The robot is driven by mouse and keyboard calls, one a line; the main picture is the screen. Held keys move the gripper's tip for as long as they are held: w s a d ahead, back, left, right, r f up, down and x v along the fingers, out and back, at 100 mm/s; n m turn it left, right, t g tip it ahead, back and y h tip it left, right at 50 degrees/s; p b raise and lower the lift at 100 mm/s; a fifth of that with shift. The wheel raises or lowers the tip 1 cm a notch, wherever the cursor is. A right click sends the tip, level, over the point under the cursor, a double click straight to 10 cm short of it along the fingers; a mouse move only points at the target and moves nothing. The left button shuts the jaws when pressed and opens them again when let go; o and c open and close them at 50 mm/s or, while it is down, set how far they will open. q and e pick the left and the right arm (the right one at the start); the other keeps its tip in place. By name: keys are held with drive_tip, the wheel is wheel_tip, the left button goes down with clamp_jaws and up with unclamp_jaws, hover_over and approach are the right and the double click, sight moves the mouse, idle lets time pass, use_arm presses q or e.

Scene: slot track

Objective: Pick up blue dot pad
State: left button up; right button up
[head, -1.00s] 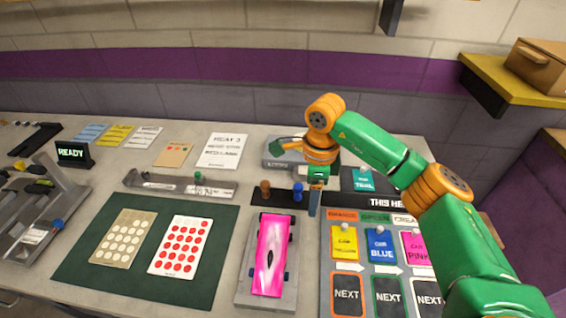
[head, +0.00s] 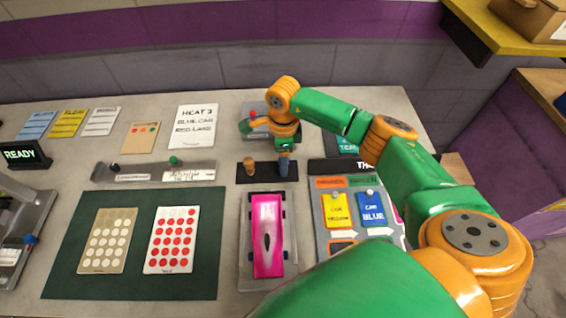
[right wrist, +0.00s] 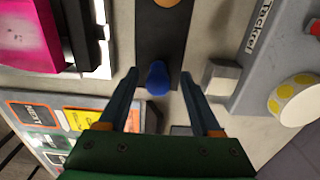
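A small blue rounded knob (right wrist: 158,78), which I take as the blue dot pad, stands on a dark strip in the right wrist view. My right gripper (right wrist: 160,72) is open, with one finger on each side of the knob and gaps showing between. In the head view my right gripper (head: 284,168) points down at the right end of the dark strip (head: 266,180) and hides the blue knob there. An orange-brown knob (head: 249,166) stands at the strip's left part. My left gripper is not in view.
A pink car (head: 267,235) sits on a grey stand in front of the strip. A green mat (head: 135,275) with dot cards lies left. A board with yellow (head: 337,211) and blue (head: 371,208) car cards lies right. A grey dispenser (right wrist: 262,50) stands close beside the gripper.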

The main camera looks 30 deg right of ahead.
drive_tip(key=shift+s+r, duration=0.15)
drive_tip(key=shift+s, duration=0.05)
clamp_jaws()
drive_tip(key=shift+w, duration=0.1)
